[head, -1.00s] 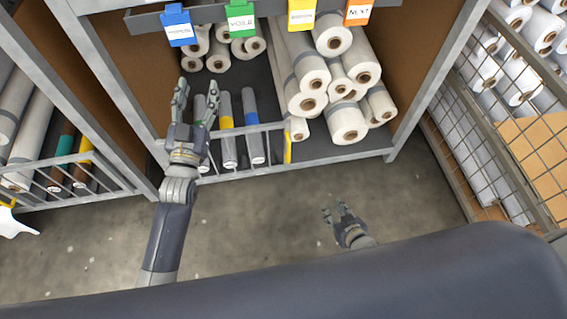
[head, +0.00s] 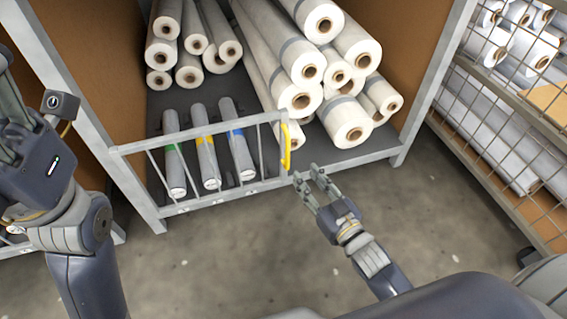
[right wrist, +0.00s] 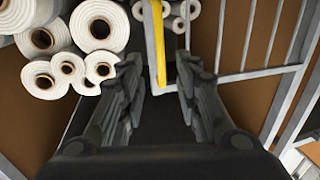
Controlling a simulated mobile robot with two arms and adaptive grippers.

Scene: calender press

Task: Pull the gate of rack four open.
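The gate (head: 220,138) is a grey barred panel low across the left part of the rack's front. A yellow handle (head: 287,145) stands upright at its right end; no rack number is readable. My right gripper (head: 309,177) is open and empty, just in front of and slightly right of the handle. In the right wrist view the yellow handle (right wrist: 158,45) lies ahead, in line with the gap between the open fingers (right wrist: 165,95), seemingly not touched. My left gripper (head: 12,115) is close to the camera at the left edge, partly cut off, so its opening is unclear.
Three grey rolls with coloured bands (head: 205,150) stand behind the gate. White rolls (head: 300,70) fill the rack's back and right. A grey post (head: 425,90) bounds the rack on the right, with a mesh cage (head: 500,120) beyond. The concrete floor (head: 240,250) in front is clear.

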